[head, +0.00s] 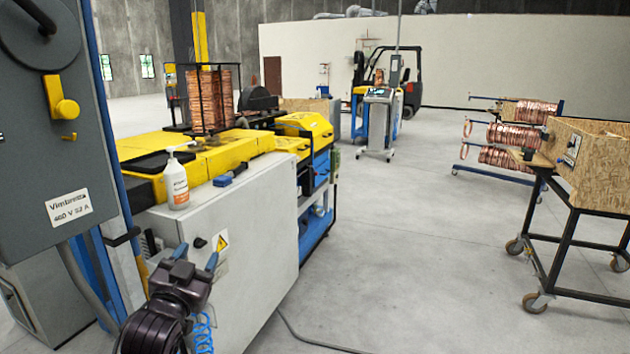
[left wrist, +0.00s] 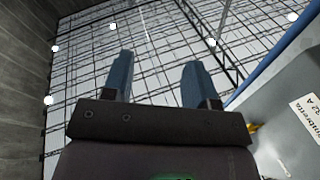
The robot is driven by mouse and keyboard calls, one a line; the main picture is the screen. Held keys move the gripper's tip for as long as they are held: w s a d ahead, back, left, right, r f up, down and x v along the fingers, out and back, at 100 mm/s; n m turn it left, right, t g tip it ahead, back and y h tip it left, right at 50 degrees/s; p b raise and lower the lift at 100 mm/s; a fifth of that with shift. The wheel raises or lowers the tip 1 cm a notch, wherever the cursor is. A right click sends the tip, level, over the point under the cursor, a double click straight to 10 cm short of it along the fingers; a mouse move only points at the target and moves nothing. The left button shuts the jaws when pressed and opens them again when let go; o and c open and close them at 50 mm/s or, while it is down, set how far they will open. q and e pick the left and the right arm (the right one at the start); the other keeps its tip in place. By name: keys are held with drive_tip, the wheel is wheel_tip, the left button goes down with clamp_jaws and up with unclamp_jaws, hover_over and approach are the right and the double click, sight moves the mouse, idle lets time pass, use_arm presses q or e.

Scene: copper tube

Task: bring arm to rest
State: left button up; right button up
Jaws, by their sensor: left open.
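My left gripper (head: 197,254) is at the lower left of the head view, in front of the white cabinet. Its two blue fingers are spread apart with nothing between them. In the left wrist view the same gripper (left wrist: 158,78) points up toward the ceiling grid, its fingers apart and empty. My right gripper is in neither view.
The white machine cabinet (head: 240,262) stands close behind the gripper, with a white pump bottle (head: 175,185) on top. A grey electrical box (head: 50,150) is at the left. A wheeled table (head: 575,195) and a copper coil rack (head: 510,165) stand right. The middle floor is clear.

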use_arm(q)
drive_tip(key=s+a+f+n+g, duration=0.1)
drive_tip(key=s+f, duration=0.3)
drive_tip(key=f, duration=0.3)
drive_tip(key=s+a+f+n+g+y, duration=0.1)
drive_tip(key=s+f+g, duration=0.1)
drive_tip(key=s+f, duration=0.35)
drive_tip(key=s+a+f+n+g, duration=0.1)
drive_tip(key=s+f, duration=0.2)
drive_tip(key=f, duration=0.6)
drive_tip(key=s+a+f+n+g+y, duration=0.1)
drive_tip(key=s+f+g, duration=0.3)
drive_tip(key=s+f, duration=0.8)
drive_tip(key=s+a, duration=0.1)
drive_tip(key=s, duration=0.3)
drive_tip(key=shift+a, duration=0.15)
drive_tip(key=shift+s, duration=0.1)
